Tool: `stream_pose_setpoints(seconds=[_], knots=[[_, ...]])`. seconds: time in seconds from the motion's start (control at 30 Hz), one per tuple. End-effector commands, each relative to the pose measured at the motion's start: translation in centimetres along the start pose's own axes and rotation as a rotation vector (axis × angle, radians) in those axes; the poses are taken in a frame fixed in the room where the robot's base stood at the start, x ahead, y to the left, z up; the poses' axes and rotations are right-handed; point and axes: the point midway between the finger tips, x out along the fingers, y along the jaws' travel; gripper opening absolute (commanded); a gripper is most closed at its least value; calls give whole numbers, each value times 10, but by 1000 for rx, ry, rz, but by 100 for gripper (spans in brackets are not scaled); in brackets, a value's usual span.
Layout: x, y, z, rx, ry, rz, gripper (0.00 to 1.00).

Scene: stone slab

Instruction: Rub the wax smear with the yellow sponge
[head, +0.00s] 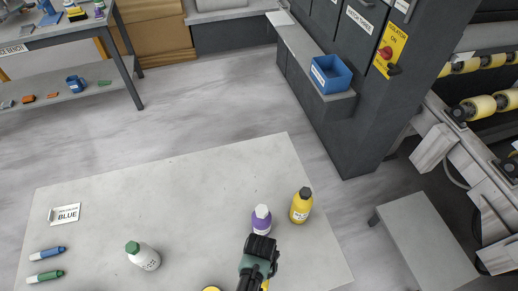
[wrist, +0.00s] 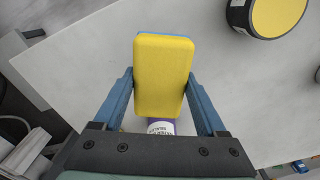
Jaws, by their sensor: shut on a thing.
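In the wrist view a yellow sponge (wrist: 162,75) with a thin blue edge sits between the two blue fingers of my gripper (wrist: 160,82), which are shut on its sides. In the head view my dark gripper (head: 262,248) is over the front part of the pale stone slab (head: 180,190), just in front of a purple bottle with a white cap (head: 261,219). The sponge is mostly hidden there. I cannot make out a wax smear in either view. I cannot tell whether the sponge touches the slab.
A yellow bottle (head: 301,206) stands right of the purple one. A round yellow-topped container (wrist: 278,14) is near. The slab's back middle is clear.

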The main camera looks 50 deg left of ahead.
Motion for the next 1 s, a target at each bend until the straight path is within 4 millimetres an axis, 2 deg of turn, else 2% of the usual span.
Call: stream_pose_setpoints(seconds=[0.03, 0.2, 1.0], knots=[[-10, 1, -1, 1, 1, 0, 22], [-19, 2, -3, 2, 0, 0, 22], [-19, 2, -3, 2, 0, 0, 22]])
